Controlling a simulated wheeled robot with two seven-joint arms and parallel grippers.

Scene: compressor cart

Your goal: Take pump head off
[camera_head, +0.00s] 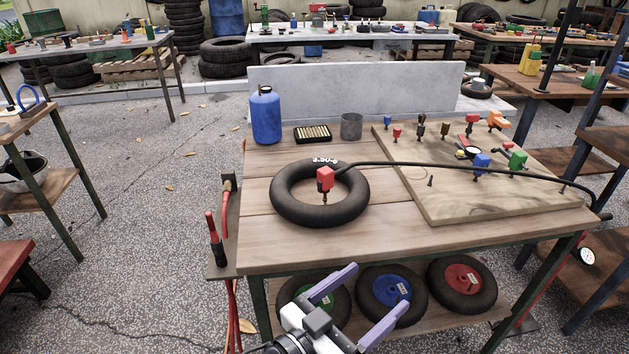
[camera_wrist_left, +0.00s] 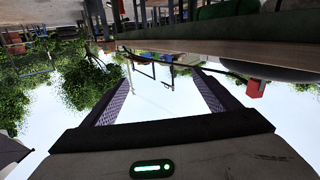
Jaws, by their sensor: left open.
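The red pump head (camera_head: 325,179) sits upright on the valve of a black inner tube (camera_head: 297,214) lying on the wooden bench. A black hose (camera_head: 440,165) runs from the pump head to the right across the bench. My left gripper (camera_head: 380,286) is open and empty, with two purple fingers, in front of the bench's near edge and apart from the pump head. In the left wrist view, which looks upside down, the open fingers (camera_wrist_left: 160,80) show with nothing between them, and a red block, apparently the pump head (camera_wrist_left: 255,88), is off to the right. My right gripper is not in view.
A wooden board (camera_head: 470,205) with several coloured fittings lies on the bench's right. A blue bottle (camera_head: 266,116), a black box (camera_head: 313,134) and a grey cup (camera_head: 351,126) stand behind the tube. Several wheels (camera_head: 463,287) lie on the shelf below. A red-handled tool hangs at the left edge (camera_head: 213,238).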

